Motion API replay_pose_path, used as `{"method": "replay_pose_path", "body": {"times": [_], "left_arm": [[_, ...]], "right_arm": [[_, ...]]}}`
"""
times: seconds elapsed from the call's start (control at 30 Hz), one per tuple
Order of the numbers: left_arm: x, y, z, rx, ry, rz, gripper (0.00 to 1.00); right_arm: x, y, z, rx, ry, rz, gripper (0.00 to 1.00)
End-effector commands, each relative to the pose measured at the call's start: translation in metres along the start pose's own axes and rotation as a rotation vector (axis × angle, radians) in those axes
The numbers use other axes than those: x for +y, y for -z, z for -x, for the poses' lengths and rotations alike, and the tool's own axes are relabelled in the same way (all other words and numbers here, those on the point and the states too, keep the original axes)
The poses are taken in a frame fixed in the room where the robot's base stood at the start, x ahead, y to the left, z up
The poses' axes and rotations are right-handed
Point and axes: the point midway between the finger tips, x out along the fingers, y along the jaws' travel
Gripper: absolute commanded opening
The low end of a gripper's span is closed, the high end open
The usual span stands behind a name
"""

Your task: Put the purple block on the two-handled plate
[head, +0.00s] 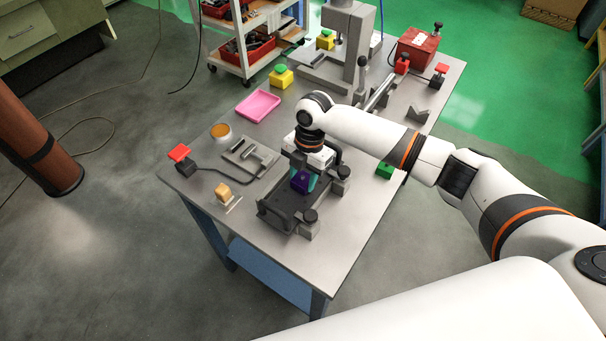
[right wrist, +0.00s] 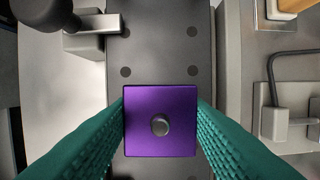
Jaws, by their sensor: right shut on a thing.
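The purple block (head: 300,182) is a square piece with a small dark knob on top, seen from above in the right wrist view (right wrist: 145,100). My right gripper (head: 303,181) points down and is shut on it, one teal finger on each side. The dark grey two-handled plate (head: 279,204) lies under the block, with a black handle at its front end; the far end is partly hidden by my gripper. It fills the middle of the right wrist view (right wrist: 160,40). I cannot tell whether the block touches the plate. My left gripper is not in view.
Clamps with black knobs (head: 310,216) stand along the plate's right side. Left of it are a grey fixture (head: 249,156), a tan block (head: 222,191) and a red-topped switch (head: 179,153).

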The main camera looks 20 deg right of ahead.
Motion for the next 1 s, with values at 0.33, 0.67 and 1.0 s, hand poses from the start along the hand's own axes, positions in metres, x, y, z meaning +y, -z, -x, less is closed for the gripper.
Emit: {"method": "replay_pose_path", "body": {"times": [0.33,0.67,1.0], "left_arm": [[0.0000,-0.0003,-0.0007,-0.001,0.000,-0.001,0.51],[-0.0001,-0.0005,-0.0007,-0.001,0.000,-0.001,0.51],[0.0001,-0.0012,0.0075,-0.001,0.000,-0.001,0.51]], "right_arm": [[-0.0002,0.0004,-0.0029,0.000,0.001,0.000,0.19],[-0.0001,0.0003,-0.0030,0.000,0.000,0.000,0.67],[0.0001,-0.0013,0.0050,0.000,0.000,0.000,0.67]]}}
